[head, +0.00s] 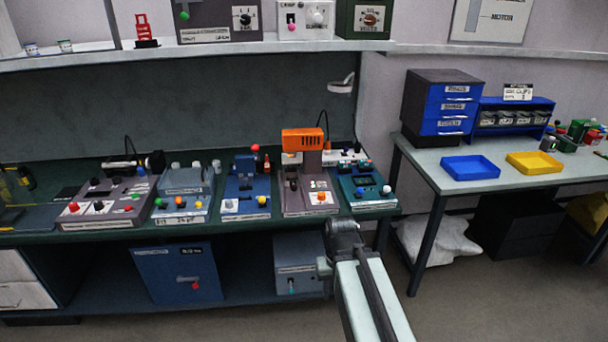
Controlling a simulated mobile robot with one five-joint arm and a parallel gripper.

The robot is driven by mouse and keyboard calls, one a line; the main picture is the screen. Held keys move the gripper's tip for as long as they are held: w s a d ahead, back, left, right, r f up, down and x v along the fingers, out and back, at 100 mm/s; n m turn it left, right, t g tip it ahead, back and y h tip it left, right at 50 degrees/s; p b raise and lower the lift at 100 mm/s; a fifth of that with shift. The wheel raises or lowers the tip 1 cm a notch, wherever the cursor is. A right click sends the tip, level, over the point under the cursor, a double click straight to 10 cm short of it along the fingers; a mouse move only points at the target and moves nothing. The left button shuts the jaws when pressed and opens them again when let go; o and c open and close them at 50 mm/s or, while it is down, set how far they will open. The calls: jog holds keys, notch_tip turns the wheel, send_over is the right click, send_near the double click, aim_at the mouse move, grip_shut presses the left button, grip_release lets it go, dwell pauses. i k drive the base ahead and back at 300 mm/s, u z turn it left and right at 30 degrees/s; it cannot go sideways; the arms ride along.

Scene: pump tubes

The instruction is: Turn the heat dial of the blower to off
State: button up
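An orange blower-like head (302,140) sits on a grey stand (310,172) at the back right of the dark green bench. I cannot tell for certain that this is the blower. Its base has a dark knob (293,184) and an orange knob (320,197); the labels are too small to read, so I cannot tell which is the heat dial or its setting. My gripper (343,232) is a dark shape at the bench's front edge, below and right of this stand and apart from the knobs. Its fingers are not distinguishable.
Several devices with coloured knobs line the bench (110,235), including a teal one (368,187) right of the stand. A shelf above holds a green box with a dial (370,19). A second table (425,165) at right bears blue and yellow trays. Open floor lies between.

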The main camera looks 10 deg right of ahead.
aim_at(321, 195)
jog(key=z, duration=0.35)
jog(key=i, duration=1.2)
jog(key=u, duration=0.35)
